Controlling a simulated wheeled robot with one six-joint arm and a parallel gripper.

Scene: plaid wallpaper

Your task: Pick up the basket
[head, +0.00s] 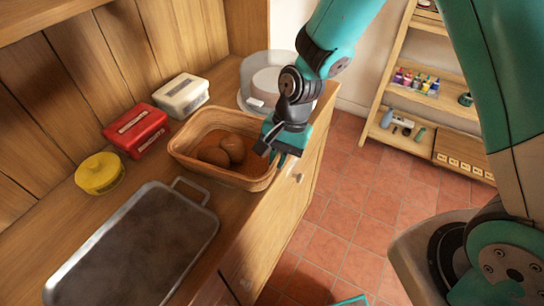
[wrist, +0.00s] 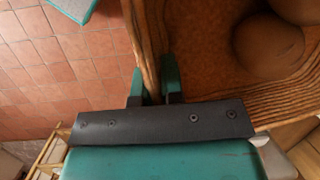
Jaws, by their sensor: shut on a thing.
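The basket (head: 184,157) is a tan woven rectangular one on the wooden counter, with several round brown items (head: 225,150) inside. My gripper (head: 277,150) is at its right end, reaching down over the rim. In the wrist view, the teal fingers of my gripper (wrist: 154,88) stand on either side of the basket's rim (wrist: 148,45), one inside and one outside, shut on it. The basket looks level in the head view. I cannot tell whether its base touches the counter.
A metal tray (head: 135,245) lies in front on the counter (head: 245,215). A yellow tin (head: 99,174), a red box (head: 136,130) and a white box (head: 181,96) stand to the left and behind. A clear round container (head: 255,85) is behind my gripper. A shelf (head: 425,110) stands across the tiled floor.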

